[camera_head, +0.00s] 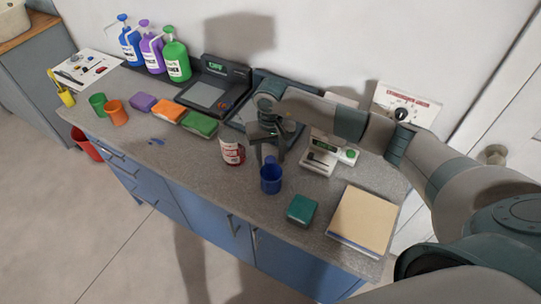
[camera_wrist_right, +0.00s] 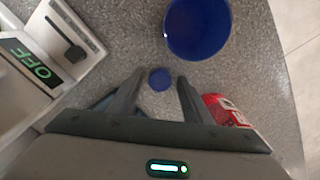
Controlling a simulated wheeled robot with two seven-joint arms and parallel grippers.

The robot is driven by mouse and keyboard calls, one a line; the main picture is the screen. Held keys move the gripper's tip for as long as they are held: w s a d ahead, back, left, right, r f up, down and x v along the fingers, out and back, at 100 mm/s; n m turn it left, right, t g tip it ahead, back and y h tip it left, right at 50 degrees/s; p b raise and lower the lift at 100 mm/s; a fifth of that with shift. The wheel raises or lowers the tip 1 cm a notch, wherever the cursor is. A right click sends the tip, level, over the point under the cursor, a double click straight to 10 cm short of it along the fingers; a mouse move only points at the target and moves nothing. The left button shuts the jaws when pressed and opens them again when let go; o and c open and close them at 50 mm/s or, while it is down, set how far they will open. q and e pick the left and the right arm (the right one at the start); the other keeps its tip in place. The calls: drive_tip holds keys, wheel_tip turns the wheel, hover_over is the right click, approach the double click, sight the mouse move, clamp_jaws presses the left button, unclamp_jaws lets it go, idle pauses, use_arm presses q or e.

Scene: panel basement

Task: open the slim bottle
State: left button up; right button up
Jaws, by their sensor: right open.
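A small round blue cap (camera_wrist_right: 160,79) shows from above between my fingertips in the wrist view. It looks like the top of the slim bottle, whose body I cannot make out. My right gripper (camera_head: 270,157) is over the counter in the head view, pointing down behind the blue cup. In the wrist view my right gripper (camera_wrist_right: 161,84) is open, with one finger on each side of the cap and visible gaps. I cannot tell how high the fingertips are above the cap. My left gripper is not in view.
A blue cup (camera_head: 271,180) stands just in front of the gripper; a red-and-white can (camera_head: 232,152) is to its left. A scale-like device (camera_head: 322,158) stands right. A teal box (camera_head: 302,209) and beige pad (camera_head: 362,218) lie at front right. The counter's left front is mostly clear.

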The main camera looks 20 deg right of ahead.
sight(271, 160)
drive_tip(key=shift+w+r+b, duration=0.1)
drive_tip(key=shift+r+b, duration=0.25)
drive_tip(key=shift+r, duration=0.2)
wheel_tip(271, 160, up, 11)
drive_tip(key=b, duration=0.4)
drive_tip(key=shift+b, duration=0.3)
drive_tip(key=shift+r, duration=0.15)
